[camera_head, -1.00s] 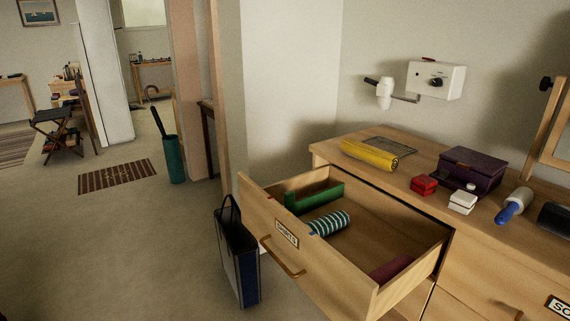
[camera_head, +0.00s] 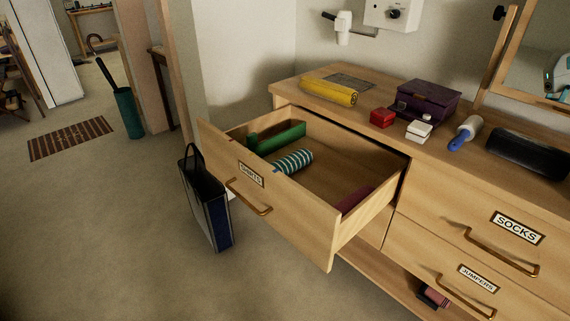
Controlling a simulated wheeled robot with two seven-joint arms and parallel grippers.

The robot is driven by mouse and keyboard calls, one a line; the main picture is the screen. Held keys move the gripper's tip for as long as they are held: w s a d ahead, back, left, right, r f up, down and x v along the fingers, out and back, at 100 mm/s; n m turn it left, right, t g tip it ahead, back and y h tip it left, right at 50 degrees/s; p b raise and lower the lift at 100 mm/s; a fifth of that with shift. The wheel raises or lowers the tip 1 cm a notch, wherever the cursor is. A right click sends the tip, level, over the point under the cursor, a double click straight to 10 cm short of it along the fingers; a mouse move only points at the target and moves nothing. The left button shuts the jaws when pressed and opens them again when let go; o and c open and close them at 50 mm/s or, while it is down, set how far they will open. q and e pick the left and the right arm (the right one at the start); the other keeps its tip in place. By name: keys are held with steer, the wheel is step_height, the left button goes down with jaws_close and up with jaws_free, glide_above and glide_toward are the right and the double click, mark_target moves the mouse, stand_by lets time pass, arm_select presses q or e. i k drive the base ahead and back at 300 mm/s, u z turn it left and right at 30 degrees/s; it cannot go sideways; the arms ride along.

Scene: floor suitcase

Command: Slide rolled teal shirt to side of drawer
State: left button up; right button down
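The open wooden drawer labelled SHIRTS (camera_head: 345,238) sticks out from the dresser. A teal and white striped rolled shirt (camera_head: 294,161) lies inside it, left of the middle and apart from the right wall. A green roll (camera_head: 278,138) lies behind it, along the far left part of the drawer, with a green piece at its left end. A dark red roll (camera_head: 354,200) lies at the right wall, partly hidden by the drawer's edge. Neither of my grippers shows in the view.
A yellow roll (camera_head: 329,91), red box (camera_head: 382,117), purple box (camera_head: 427,101), white box (camera_head: 418,131) and blue-handled roller (camera_head: 465,133) stand on the dresser top. A dark bag (camera_head: 205,205) stands on the floor left of the drawer. The drawer's middle floor is clear.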

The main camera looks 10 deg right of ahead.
mark_target(289, 164)
steer(key=u, duration=1.55)
steer(key=i, duration=0.85)
steer(key=z, duration=2.8)
steer(key=i, duration=0.5)
steer(key=u, duration=0.05)
